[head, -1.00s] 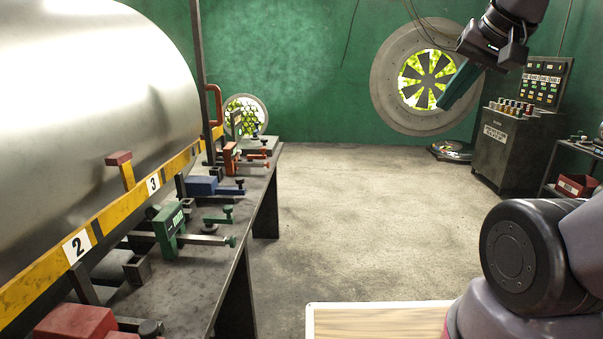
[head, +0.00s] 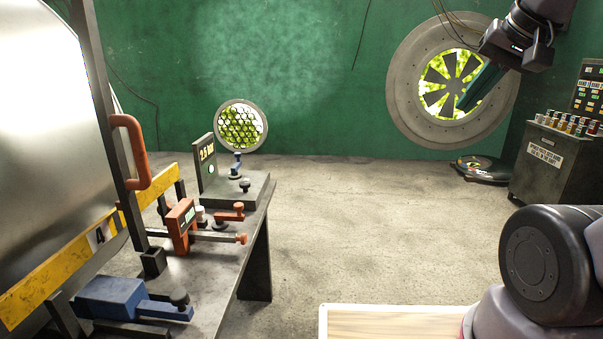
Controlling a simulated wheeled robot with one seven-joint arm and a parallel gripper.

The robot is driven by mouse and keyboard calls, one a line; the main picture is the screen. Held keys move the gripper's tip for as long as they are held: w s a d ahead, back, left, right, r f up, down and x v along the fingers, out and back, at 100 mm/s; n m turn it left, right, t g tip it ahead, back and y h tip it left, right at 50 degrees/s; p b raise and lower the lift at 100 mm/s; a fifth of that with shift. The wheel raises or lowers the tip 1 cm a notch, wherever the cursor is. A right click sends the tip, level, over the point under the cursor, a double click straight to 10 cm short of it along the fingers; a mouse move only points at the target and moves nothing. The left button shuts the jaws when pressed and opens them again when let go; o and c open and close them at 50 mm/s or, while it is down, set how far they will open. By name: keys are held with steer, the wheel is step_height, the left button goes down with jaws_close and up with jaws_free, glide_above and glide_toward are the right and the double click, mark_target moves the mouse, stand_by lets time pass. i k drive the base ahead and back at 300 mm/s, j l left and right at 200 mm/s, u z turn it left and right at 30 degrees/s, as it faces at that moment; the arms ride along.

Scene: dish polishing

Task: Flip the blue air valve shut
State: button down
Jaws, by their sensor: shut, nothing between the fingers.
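My gripper (head: 466,103) is at the upper right, in front of the wall fan, far from both blue things. It points down-left and is shut and empty.
The metal bench (head: 205,290) runs along the left beside a big polished drum (head: 50,150). A control cabinet (head: 548,165) is at right. The floor (head: 380,220) between is clear.

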mark_target(236, 167)
steer(key=i+u, duration=0.15)
steer(key=i, duration=0.5)
steer(key=i+l+u, duration=0.1)
steer(key=i, duration=0.5)
steer(key=i+l+u, duration=0.15)
steer(key=i, duration=0.45)
steer(key=i+l+u, duration=0.6)
steer(key=i+j, duration=0.05)
steer(key=i, duration=0.05)
